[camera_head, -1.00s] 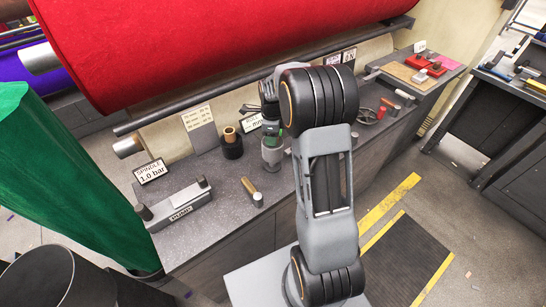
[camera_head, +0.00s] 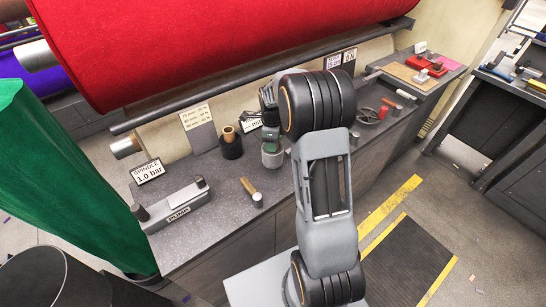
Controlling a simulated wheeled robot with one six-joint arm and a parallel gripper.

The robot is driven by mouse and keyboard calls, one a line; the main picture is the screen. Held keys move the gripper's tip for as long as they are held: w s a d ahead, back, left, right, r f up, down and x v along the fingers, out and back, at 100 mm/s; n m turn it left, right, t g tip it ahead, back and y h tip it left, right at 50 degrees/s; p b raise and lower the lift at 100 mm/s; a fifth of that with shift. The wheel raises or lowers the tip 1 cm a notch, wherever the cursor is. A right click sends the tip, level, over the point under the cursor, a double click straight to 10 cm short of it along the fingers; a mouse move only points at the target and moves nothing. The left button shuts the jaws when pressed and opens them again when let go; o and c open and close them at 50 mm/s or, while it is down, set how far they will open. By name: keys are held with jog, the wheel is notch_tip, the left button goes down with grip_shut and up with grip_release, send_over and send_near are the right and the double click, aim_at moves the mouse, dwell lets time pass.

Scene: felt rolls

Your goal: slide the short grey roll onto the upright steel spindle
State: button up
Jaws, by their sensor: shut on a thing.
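A short grey roll (camera_head: 272,158) shows upright at the bench's back edge side, left of my arm's large black joint. My gripper (camera_head: 270,140) is above it, pointing down, with a dark wrist and a greenish part just over the roll. The gripper is shut on the roll, though the fingers are small and partly hidden. I cannot make out the upright steel spindle; it may be hidden by the roll or by my arm. Whether the roll touches the bench is unclear.
A black cup with brass-coloured tubes (camera_head: 231,145) stands left of the roll. A large red roll (camera_head: 220,40) hangs above. The front bench surface is mostly clear.

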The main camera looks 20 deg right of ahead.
jog(key=shift+f+b, duration=0.7)
jog(key=shift+f, duration=0.3)
dwell(0.4)
jog(key=o, duration=1.1)
jog(key=shift+r, duration=0.1)
notch_tip(320, 180, up, 14)
jog(key=shift+f, duration=0.2)
dwell(0.5)
